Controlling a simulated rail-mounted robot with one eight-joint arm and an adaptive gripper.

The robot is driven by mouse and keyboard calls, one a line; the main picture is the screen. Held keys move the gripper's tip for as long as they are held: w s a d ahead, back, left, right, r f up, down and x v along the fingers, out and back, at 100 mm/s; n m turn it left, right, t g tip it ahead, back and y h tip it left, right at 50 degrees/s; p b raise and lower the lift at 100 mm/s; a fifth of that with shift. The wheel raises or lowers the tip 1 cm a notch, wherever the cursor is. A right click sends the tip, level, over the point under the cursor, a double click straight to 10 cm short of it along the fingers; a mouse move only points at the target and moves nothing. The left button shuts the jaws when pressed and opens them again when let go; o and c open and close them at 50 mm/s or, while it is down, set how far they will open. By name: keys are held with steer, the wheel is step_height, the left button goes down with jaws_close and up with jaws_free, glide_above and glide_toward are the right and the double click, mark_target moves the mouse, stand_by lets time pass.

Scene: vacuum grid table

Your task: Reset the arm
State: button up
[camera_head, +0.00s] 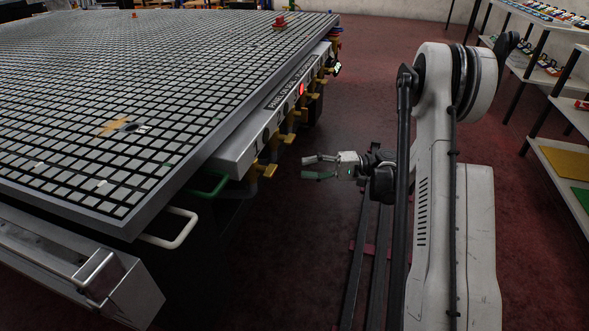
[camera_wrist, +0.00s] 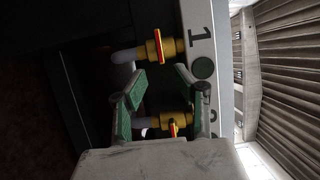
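My gripper (camera_head: 318,167) hangs in the gap between the grid table (camera_head: 75,213) and my arm's upright part, level with the table's side panel. It points left at the table's side, apart from it in the head view. In the wrist view my gripper (camera_wrist: 158,95) has its two green-padded fingers spread, with nothing held between them. A yellow valve with a red-edged handle (camera_wrist: 158,48) shows just beyond the fingertips. A second yellow valve (camera_wrist: 172,122) shows between the fingers, partly hidden by the gripper body.
A white handle (camera_head: 178,232) and a green handle (camera_head: 207,187) jut out nearer. Shelves (camera_head: 565,160) stand at right. Red floor (camera_head: 365,60) is open behind.

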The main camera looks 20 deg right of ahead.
steer(key=shift+s+d, duration=0.15)
steer(key=shift+d, duration=0.3)
steer(key=s+a+r+m+h, duration=0.1)
steer(key=s+a+r+h, duration=0.25)
steer(key=a+r, duration=0.3)
steer(key=s+a+r+h, duration=0.3)
steer(key=a+r+h, duration=0.2)
steer(key=a, duration=0.2)
steer(key=s+d+r+n+t+h, duration=0.15)
steer(key=s+n+h, duration=0.5)
steer(key=s, duration=1.45)
step_height(320, 180, up, 19)
steer(key=m+h+p, duration=0.2)
steer(key=p, duration=1.6)
steer(key=shift+f, duration=0.15)
